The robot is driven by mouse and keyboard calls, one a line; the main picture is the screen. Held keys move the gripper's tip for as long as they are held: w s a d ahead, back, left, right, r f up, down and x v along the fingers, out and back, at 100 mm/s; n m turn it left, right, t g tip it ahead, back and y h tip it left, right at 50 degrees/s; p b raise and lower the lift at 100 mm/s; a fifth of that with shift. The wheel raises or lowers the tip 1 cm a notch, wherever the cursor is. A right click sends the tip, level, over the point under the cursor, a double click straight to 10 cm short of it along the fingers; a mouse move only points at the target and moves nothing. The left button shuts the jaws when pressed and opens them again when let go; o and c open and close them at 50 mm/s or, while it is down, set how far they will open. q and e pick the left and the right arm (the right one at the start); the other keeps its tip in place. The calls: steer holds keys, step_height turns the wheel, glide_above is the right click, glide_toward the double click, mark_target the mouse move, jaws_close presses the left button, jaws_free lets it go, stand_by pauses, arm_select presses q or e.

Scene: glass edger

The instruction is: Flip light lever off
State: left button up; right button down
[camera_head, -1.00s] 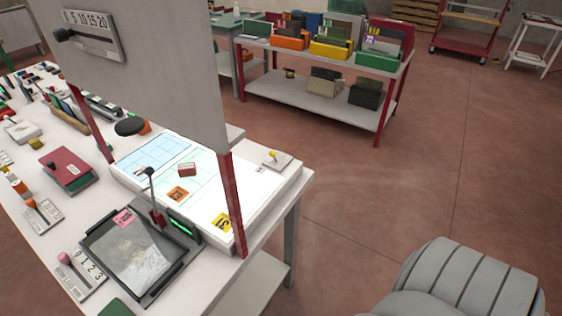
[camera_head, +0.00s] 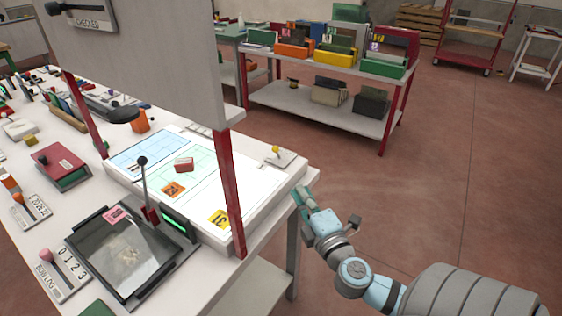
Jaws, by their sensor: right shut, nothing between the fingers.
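A small lever with a yellow knob (camera_head: 275,149) stands on a pale plate (camera_head: 286,161) at the back right corner of the lit white light table (camera_head: 205,170). The light table glows. No label on this lever can be read. My right gripper (camera_head: 302,196) is shut and empty, beside the right edge of the workbench, to the right of and nearer than the yellow-knobbed lever. It appears apart from the lever. My left gripper is not in view.
A grey panel (camera_head: 150,60) on red posts (camera_head: 231,190) stands over the bench. A black-framed tray (camera_head: 130,255) with a black-knobbed lever (camera_head: 142,161) sits in front. Orange and pink levers line the left. A shelf rack (camera_head: 320,105) stands behind; floor at right is clear.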

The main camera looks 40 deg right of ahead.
mark_target(277, 152)
steer(key=shift+w, duration=0.1)
steer(key=p+x, duration=0.1)
steer(key=x, duration=1.3)
